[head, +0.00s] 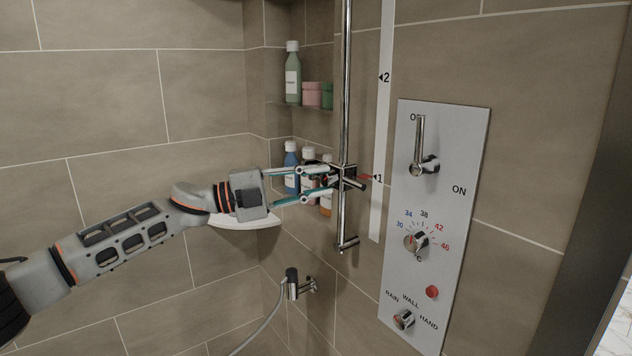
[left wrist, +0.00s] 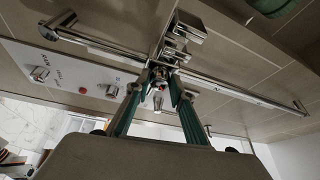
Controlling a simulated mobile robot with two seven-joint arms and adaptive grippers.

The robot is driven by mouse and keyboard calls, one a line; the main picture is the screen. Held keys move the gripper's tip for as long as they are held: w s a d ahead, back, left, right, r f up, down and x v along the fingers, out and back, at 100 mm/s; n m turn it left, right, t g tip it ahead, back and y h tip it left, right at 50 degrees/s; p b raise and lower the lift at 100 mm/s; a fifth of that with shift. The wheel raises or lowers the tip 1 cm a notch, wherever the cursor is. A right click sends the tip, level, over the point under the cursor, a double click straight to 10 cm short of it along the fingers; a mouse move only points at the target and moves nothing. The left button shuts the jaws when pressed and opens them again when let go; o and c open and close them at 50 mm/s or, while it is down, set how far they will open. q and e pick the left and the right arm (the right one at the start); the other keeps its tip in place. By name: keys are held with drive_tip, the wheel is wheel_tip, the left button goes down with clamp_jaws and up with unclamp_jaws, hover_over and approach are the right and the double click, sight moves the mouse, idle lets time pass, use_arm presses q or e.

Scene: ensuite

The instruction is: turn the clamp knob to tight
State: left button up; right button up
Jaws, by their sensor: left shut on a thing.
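The chrome clamp (head: 349,178) sits on the vertical slide rail (head: 345,90), beside mark 1 of the white scale strip (head: 383,120), with a red pointer (head: 365,177) toward that mark. My left gripper (head: 333,183) reaches in from the left, its green-edged fingers at the clamp's left side. In the left wrist view, the fingers (left wrist: 160,92) close around the small clamp knob (left wrist: 160,70), with the chrome clamp body (left wrist: 184,38) beyond. The knob is mostly hidden between the fingertips, and its turn angle cannot be read. My right gripper is not in view.
A control panel (head: 437,285) with a lever and knobs is right of the rail. Bottles (head: 291,165) stand in the corner niche behind the gripper; a green bottle (head: 292,80) is above. A hand-shower holder (head: 293,284) with a hose is below. A white ledge (head: 245,220) lies under my wrist.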

use_arm(q)
drive_tip(key=o, duration=1.1)
drive_tip(key=v, duration=1.2)
drive_tip(key=shift+d+f, duration=0.1)
drive_tip(key=shift+d, duration=0.05)
